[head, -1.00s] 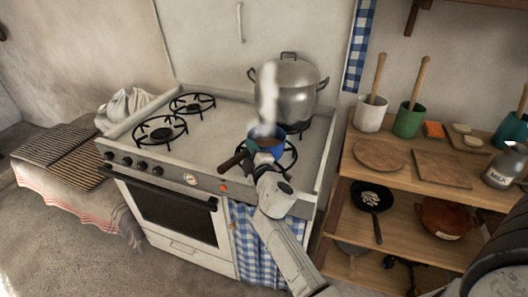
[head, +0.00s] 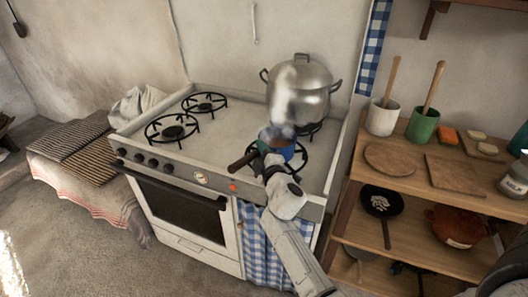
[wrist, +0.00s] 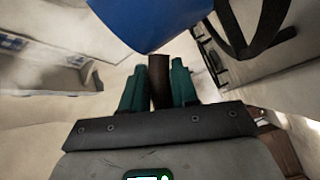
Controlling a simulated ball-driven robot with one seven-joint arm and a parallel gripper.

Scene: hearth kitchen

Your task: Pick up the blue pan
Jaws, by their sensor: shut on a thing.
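The blue pan (head: 278,147) is a small blue pot with a brown handle, at the front right burner of the white stove. In the head view its dark handle (head: 243,160) points to the left and pale steam rises from it. In the wrist view the blue pan (wrist: 150,20) shows at the top, tilted in the picture. My gripper (wrist: 159,85) has green fingers, one on each side of the brown handle (wrist: 159,80), and is shut on it. In the head view my gripper (head: 268,165) covers part of the pan. I cannot tell whether the pan touches the burner.
A large steel pot (head: 305,90) stands on the back right burner, close behind the pan. The two left burners (head: 172,131) are empty. A wooden shelf (head: 385,229) to the right holds a black skillet (head: 382,201), boards and crocks.

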